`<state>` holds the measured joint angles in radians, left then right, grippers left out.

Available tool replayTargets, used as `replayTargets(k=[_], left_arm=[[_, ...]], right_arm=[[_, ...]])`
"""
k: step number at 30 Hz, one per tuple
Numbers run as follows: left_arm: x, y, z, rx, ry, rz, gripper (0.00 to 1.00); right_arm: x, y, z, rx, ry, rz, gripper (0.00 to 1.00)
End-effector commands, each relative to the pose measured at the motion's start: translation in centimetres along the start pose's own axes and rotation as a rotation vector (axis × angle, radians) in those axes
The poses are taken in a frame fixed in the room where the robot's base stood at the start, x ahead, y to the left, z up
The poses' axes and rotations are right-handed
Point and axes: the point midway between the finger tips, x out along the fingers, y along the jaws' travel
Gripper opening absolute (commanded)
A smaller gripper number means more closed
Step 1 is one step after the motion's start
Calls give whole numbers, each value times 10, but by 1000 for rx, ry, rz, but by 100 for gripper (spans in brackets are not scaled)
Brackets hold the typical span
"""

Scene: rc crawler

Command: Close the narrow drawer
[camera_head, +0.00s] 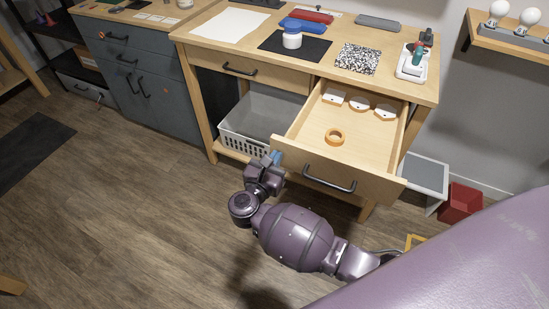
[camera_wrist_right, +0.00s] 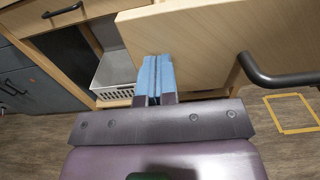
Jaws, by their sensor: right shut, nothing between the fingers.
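The open drawer (camera_head: 365,151) sticks out of the right side of the wooden workbench. Its front has a dark bar handle (camera_head: 329,180), which also shows at the right of the right wrist view (camera_wrist_right: 275,75). Inside are an orange ring and several small white pieces. My right gripper (camera_head: 276,157) is shut and empty, with blue fingertips at the left end of the drawer front. In the right wrist view the fingertips (camera_wrist_right: 155,72) overlap the lower left part of the drawer front (camera_wrist_right: 200,40). I cannot tell if they touch it. My left gripper is not in view.
A shut drawer (camera_head: 240,70) is to the left in the same workbench (camera_head: 425,93). A light grey basket (camera_head: 230,140) stands on the shelf below. A red bin (camera_head: 460,203) is on the floor at right. The floor in front at left is clear.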

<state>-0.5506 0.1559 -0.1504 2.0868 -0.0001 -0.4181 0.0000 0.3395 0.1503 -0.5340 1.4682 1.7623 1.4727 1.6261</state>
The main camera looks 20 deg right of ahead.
Motion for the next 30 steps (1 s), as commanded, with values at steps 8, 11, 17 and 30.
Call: replayTargets(k=[8,11,17,30], left_arm=[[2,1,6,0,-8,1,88],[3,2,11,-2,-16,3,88],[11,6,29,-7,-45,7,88],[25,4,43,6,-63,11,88]], right_arm=[[6,0,-3,-1,4,-2,0],[15,-1,-5,-2,5,-2,0],[45,-1,-10,-4,10,-4,0],[138,0,-5,-3,4,-2,0]])
